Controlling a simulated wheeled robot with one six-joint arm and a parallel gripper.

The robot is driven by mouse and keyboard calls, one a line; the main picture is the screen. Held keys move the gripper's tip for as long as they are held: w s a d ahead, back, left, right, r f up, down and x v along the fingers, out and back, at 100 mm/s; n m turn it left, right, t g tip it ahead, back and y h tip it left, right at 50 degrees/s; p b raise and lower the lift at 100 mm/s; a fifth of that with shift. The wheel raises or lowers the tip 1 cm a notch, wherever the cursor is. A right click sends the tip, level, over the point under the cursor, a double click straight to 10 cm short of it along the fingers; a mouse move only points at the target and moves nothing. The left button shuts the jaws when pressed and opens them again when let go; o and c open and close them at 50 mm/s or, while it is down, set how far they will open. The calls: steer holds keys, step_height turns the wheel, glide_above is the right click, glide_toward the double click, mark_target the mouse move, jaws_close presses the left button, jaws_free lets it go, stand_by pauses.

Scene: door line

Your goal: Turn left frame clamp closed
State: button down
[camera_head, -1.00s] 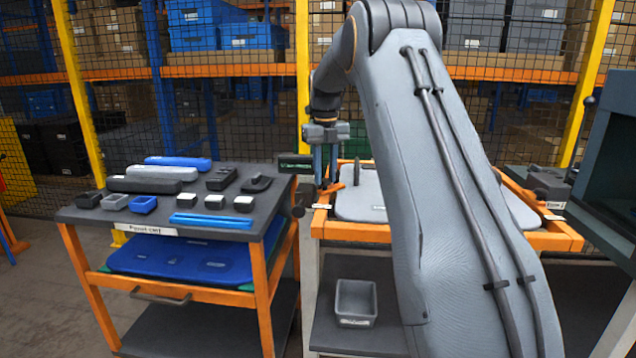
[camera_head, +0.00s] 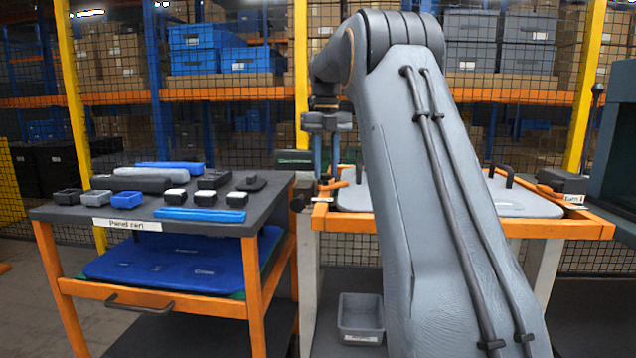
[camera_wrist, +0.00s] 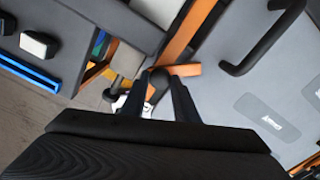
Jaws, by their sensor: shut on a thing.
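The left frame clamp shows as a small orange lever (camera_head: 334,186) at the left corner of the orange-framed table. In the wrist view its orange lever (camera_wrist: 186,70) points right from a dark round part beside the frame rail. My gripper (camera_head: 326,176) points down over this corner in the head view. In the wrist view my gripper (camera_wrist: 161,86) has its two dark fingers close together, shut on the clamp's lever near its dark end. The fingers hide the exact grip. The orange frame (camera_head: 348,223) borders a light grey panel (camera_head: 510,197) with black handles.
A panel cart (camera_head: 72,213) with small dark, white and blue parts stands close on the left. A second clamp (camera_head: 560,192) sits at the table's right end. A grey bin (camera_head: 361,318) stands below. A mesh fence and shelves are behind.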

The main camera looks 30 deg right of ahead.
mark_target(326, 174)
steer(key=b, duration=0.3)
stand_by(0.6)
steer(key=c, duration=1.4)
jaws_free()
steer(key=shift+r, duration=3.95)
